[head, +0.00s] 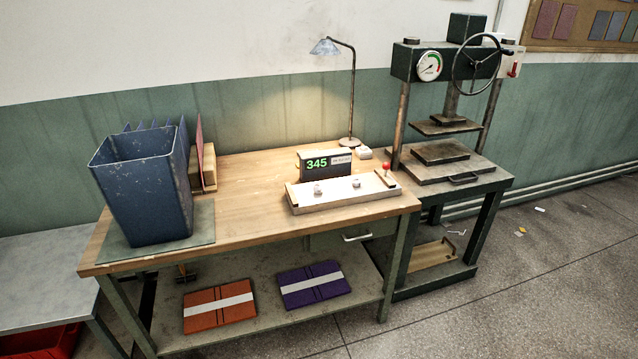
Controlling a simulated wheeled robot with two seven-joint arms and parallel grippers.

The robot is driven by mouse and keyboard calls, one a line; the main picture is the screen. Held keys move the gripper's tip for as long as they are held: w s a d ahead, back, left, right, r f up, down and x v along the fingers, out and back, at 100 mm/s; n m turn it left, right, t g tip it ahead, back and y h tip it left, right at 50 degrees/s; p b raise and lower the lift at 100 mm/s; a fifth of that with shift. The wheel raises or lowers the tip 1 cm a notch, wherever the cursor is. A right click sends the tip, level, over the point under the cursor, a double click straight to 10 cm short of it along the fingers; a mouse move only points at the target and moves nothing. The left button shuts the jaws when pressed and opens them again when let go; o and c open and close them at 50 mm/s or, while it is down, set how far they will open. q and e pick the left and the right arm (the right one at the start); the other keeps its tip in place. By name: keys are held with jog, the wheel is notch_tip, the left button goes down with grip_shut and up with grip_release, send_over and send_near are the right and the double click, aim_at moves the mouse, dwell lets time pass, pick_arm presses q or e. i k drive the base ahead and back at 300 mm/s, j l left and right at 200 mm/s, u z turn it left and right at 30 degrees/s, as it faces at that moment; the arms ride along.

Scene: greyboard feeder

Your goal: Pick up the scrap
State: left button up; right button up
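Several small scraps lie on the grey floor to the right of the press. A white scrap (540,209) is farthest out, a yellowish scrap (520,232) lies nearer, and a pale thin scrap (457,232) lies close to the press stand. They are too small to tell their material. Neither of my grippers is in view.
Floor at lower right is open.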

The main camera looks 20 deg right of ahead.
aim_at(318, 189)
jog(key=i+l, duration=0.2)
jog(key=i, duration=0.3)
jog(key=i+l, duration=0.25)
jog(key=i, duration=0.25)
jog(key=i+l, duration=0.2)
jog(key=i, duration=0.3)
jog(key=i+l, duration=0.25)
jog(key=i, duration=0.25)
jog(key=z, duration=0.05)
